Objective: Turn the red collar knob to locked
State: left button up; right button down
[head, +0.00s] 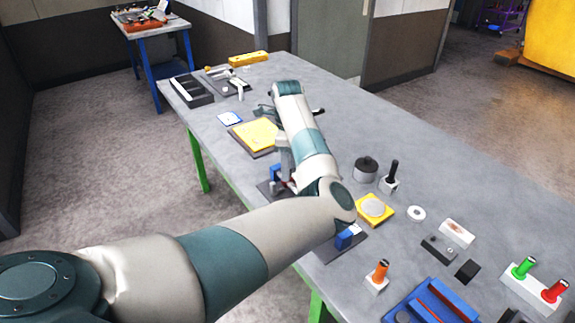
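A red knob (555,291) with a wider collar at its end stands tilted on a white block at the lower right, beside a green knob (523,267) of the same form. Whether it is turned to locked cannot be read from here. My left arm reaches over the table from the left, well away from the red knob. A small red spot shows there, too hidden to identify. Its fingers are not clear. My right gripper is out of view.
A black-handled piece (391,175), a dark round weight (366,168) and a yellow pad (374,209) stand mid-table.

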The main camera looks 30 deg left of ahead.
pick_arm(q)
grip_shut()
